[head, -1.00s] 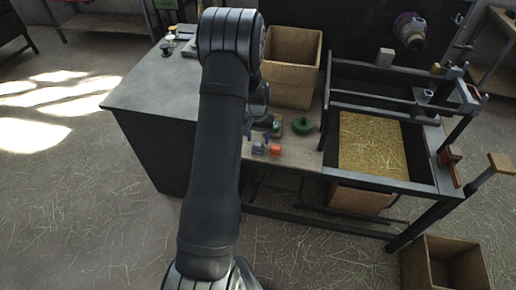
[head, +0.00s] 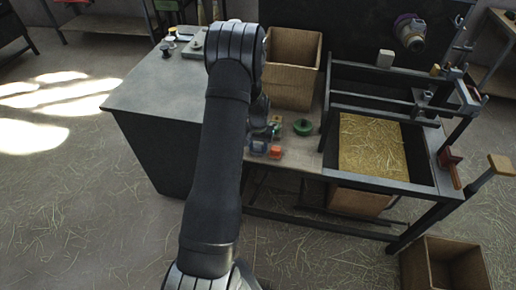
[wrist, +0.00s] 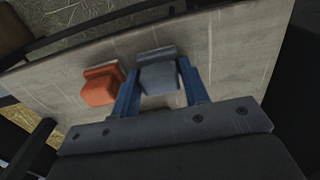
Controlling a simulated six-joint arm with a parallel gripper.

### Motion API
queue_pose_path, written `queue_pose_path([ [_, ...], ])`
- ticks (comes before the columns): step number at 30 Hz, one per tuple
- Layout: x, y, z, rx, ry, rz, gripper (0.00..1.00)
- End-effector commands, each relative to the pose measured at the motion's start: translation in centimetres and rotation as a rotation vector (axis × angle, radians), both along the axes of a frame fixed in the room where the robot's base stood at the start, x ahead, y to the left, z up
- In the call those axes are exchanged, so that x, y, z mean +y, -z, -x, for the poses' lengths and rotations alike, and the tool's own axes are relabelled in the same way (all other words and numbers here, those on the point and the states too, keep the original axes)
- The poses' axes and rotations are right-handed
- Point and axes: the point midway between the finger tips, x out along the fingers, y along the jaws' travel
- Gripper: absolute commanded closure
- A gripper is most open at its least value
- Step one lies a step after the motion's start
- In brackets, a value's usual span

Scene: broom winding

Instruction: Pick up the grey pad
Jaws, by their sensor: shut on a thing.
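The grey pad (wrist: 158,72) is a small block with a raised back edge, bluish grey in the wrist view. It stands at the worktable's front edge and also shows in the head view (head: 258,147). My gripper (wrist: 159,84) has its two blue fingers on either side of the pad and is shut on it. The pad still appears at table level; whether it touches the table cannot be told. In the head view my arm hides part of the table, and the fingers are hard to make out.
An orange pad (wrist: 100,86) lies just left of the grey pad in the wrist view, close to a finger. A green round item (head: 303,126) and a cardboard box (head: 292,85) are behind. A straw-filled frame (head: 372,147) is at right.

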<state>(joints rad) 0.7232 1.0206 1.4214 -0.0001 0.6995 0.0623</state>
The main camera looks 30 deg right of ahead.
Motion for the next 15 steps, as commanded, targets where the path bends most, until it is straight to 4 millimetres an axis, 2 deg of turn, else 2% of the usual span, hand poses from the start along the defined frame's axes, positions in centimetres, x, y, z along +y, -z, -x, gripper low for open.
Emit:
queue_pose_path([
  [7,0.0,-1.3,0.0,-0.001,0.000,0.001,0.82],
  [12,-0.1,-4.2,-0.1,-0.004,0.000,0.004,0.82],
  [15,-0.8,-5.4,2.1,-0.001,0.005,0.001,0.82],
])
